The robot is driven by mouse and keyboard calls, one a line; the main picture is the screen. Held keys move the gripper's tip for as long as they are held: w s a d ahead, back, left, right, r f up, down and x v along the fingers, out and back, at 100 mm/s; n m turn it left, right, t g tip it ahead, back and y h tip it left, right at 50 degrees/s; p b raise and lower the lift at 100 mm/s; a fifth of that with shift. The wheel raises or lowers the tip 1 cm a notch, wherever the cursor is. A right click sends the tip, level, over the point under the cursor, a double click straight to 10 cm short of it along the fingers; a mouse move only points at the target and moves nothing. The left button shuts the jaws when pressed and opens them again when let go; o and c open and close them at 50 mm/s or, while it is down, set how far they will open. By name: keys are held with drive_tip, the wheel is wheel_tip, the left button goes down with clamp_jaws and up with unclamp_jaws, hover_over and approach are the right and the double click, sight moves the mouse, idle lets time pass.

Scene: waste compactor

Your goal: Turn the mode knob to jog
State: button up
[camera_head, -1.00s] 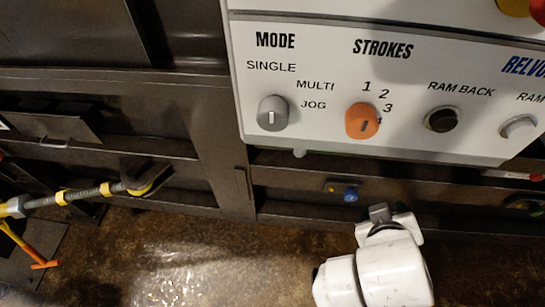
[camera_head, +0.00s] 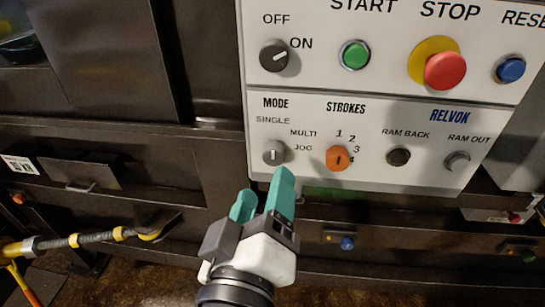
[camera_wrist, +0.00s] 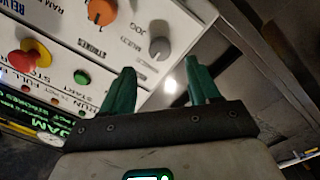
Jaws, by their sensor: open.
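The grey mode knob (camera_head: 273,153) is on the white control panel (camera_head: 330,100), left of the orange strokes knob (camera_head: 338,158). SINGLE is printed above it, MULTI to its upper right and JOG to its right. Its pale mark stands upright, not toward JOG. My gripper (camera_head: 264,190) is open and empty, with teal fingers just below the mode knob in the picture. In the wrist view, the mode knob (camera_wrist: 159,48) appears beyond the fingertips, between them and apart from my gripper (camera_wrist: 160,70).
The off/on knob (camera_head: 273,56), green start button (camera_head: 355,55) and red stop button (camera_head: 445,70) are above. The ram back button (camera_head: 398,157) and ram out button (camera_head: 457,161) are to the right. A yellow-banded bar (camera_head: 75,240) is at lower left.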

sight(273, 160)
drive_tip(key=w, duration=0.2)
drive_tip(key=w+p, duration=0.1)
drive_tip(key=w, duration=0.4)
drive_tip(key=shift+w+d, duration=0.15)
drive_tip(key=shift+d, duration=0.15)
drive_tip(key=c, duration=1)
